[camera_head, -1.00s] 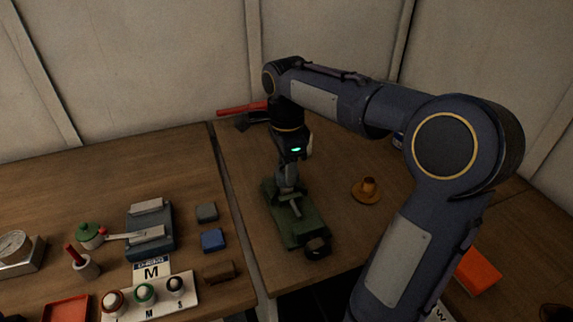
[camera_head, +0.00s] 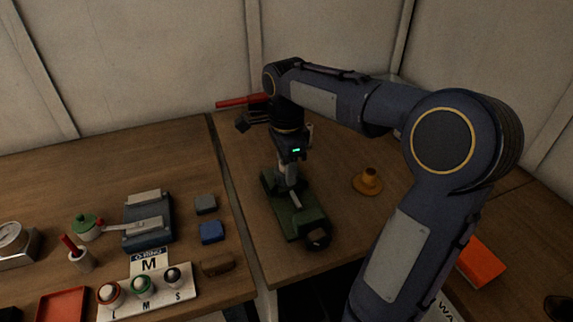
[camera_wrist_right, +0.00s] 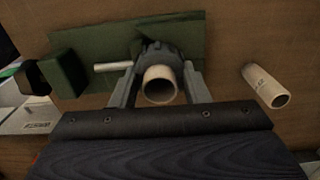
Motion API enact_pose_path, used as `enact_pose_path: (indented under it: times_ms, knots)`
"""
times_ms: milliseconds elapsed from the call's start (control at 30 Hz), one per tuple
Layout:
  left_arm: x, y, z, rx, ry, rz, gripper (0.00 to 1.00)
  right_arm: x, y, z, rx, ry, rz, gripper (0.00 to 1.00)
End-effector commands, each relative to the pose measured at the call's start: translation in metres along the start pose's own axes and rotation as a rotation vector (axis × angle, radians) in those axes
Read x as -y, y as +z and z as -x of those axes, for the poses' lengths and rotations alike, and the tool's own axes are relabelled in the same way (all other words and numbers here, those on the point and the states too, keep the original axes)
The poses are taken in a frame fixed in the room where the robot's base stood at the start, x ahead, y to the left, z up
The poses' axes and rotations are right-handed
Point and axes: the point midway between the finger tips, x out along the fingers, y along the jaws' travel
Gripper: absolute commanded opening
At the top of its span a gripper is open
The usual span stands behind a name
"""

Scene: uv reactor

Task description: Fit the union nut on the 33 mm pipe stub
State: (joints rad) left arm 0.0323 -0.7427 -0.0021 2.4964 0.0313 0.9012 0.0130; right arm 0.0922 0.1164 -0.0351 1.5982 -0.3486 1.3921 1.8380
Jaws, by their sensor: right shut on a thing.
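My right gripper (camera_head: 287,176) points down over the green vise (camera_head: 310,214) on the right-hand table. In the right wrist view its fingers (camera_wrist_right: 160,92) close on a dark, ribbed ring, which looks like the union nut (camera_wrist_right: 160,52). The open end of a pale tube, seemingly the pipe stub (camera_wrist_right: 160,84), shows between the fingers, with the dark ring around it farther from the camera. I cannot tell how far the nut sits along the stub. The gripper hides this spot in the head view. My left gripper is out of view.
A second pale pipe (camera_wrist_right: 265,86) is apart from the vise. An orange flanged piece (camera_head: 368,181) stands right of the vise. A red-handled tool (camera_head: 242,102) lies behind. The left table holds an O-ring stand (camera_head: 149,265), small blocks and a gauge (camera_head: 12,238). A gap separates the tables.

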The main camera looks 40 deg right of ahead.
Motion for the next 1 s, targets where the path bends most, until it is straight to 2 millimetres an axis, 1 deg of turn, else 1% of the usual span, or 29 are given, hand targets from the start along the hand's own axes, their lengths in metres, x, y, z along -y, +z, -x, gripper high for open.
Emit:
enact_pose_path:
  times_ms: [133,167,333,567,667,767,1000]
  knots:
    - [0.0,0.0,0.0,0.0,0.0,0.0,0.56,0.0,0.0,0.0,0.0,0.0,0.0,0.2]
    - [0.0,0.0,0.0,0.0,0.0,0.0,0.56,0.0,0.0,0.0,0.0,0.0,0.0,0.44]
    - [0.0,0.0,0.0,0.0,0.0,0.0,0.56,0.0,0.0,0.0,0.0,0.0,0.0,0.66]
    - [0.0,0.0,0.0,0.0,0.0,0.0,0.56,0.0,0.0,0.0,0.0,0.0,0.0,0.67]
    - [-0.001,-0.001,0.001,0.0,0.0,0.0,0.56,0.0,0.0,0.004,0.0,-0.001,0.0,0.67]
    - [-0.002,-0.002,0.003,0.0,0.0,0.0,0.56,0.001,0.0,0.017,0.001,-0.004,0.0,0.67]
    - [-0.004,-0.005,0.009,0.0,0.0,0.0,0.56,0.001,0.0,0.059,0.001,-0.004,0.0,0.67]
